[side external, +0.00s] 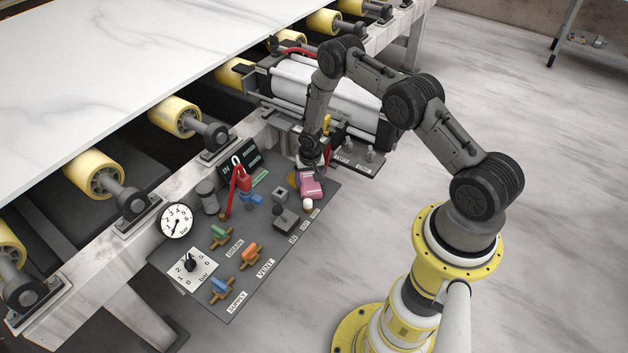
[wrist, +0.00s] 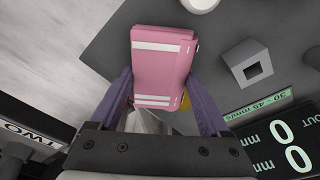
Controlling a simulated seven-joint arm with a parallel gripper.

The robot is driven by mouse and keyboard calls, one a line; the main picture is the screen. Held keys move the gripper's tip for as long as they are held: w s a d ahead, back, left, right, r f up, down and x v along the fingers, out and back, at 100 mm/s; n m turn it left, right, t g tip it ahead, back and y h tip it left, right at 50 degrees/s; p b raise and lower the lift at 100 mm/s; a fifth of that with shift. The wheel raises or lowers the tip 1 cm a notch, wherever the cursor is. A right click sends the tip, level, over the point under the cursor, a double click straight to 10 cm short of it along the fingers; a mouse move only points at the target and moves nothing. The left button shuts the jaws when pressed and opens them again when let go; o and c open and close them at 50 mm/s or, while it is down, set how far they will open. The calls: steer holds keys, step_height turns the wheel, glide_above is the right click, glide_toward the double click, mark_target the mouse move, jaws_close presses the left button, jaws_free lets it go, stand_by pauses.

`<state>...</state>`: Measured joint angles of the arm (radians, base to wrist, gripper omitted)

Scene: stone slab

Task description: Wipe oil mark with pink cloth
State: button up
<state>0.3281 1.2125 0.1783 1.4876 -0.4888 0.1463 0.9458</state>
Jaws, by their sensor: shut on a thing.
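The pink cloth (wrist: 162,62) is a folded pad with white stripes, held between the two purple fingers of my gripper (wrist: 160,88) in the wrist view. In the side external view my gripper (side external: 311,168) points down at the right end of the dark control panel, with the pink cloth (side external: 311,188) at its tip. A small yellow-brown patch (side external: 293,179) shows just left of the cloth, and a bit of yellow (wrist: 186,102) shows beside it in the wrist view. I cannot tell whether this is the oil mark, or whether the cloth touches the panel.
The dark panel (side external: 262,282) carries several coloured valve handles, a red lever (side external: 243,182), a round gauge (side external: 175,221) and a grey square block (wrist: 247,64). A white knob (side external: 307,204) stands close to the cloth. White cylinders (side external: 335,88) lie behind my gripper.

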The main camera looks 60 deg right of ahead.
mark_target(285, 175)
steer(key=shift+w+f, duration=0.1)
steer(key=shift+w, duration=4.9)
steer(key=shift+s, duration=6.2)
steer(key=r, duration=0.4)
steer(key=shift+w, duration=0.2)
steer(key=shift+r, duration=2.15)
